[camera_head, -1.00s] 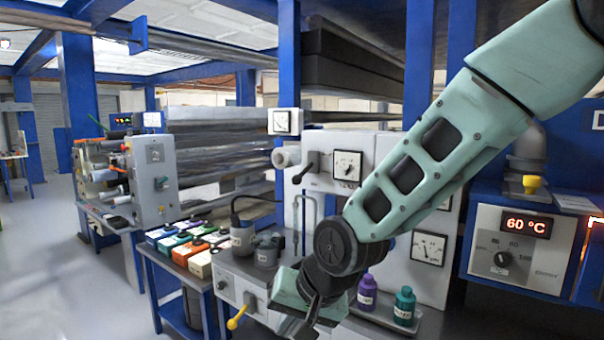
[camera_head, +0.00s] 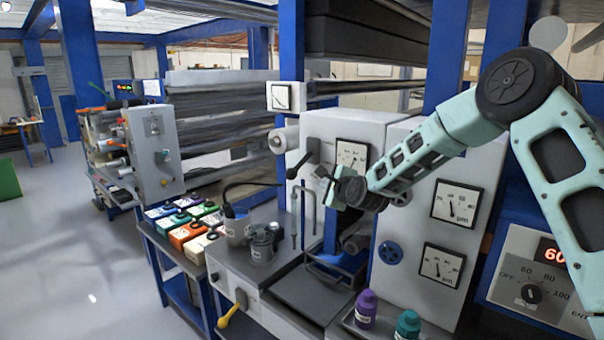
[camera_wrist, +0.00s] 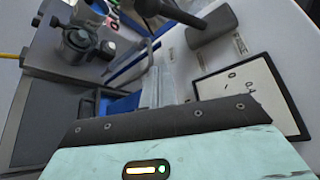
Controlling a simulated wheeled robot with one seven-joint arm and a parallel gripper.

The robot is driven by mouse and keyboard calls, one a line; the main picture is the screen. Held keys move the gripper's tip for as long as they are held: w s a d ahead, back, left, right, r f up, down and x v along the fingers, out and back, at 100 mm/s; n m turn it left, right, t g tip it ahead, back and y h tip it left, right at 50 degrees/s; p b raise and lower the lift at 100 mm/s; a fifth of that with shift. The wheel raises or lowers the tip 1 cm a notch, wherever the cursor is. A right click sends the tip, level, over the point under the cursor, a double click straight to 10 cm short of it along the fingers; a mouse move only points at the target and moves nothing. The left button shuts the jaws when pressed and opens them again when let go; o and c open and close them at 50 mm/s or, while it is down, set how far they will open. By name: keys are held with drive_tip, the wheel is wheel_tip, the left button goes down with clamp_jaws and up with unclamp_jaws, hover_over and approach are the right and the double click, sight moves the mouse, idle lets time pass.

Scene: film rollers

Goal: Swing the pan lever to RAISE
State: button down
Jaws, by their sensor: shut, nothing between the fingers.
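A black-handled lever (camera_head: 299,165) sits on the white machine panel (camera_head: 330,125), left of a dial; it looks like the pan lever. Its handle slants down to the left. My gripper (camera_head: 323,184) is shut and empty, just right of and slightly below the lever in the head view. In the wrist view my closed fingers (camera_wrist: 158,84) point toward the panel below the lever. I see no contact with the lever.
A dial gauge (camera_head: 352,160) is close to my gripper.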

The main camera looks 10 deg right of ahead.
sight(298, 166)
drive_tip(key=w+a+p, duration=0.5)
drive_tip(key=w+p, duration=0.3)
drive_tip(key=shift+f, duration=0.25)
idle(0.4)
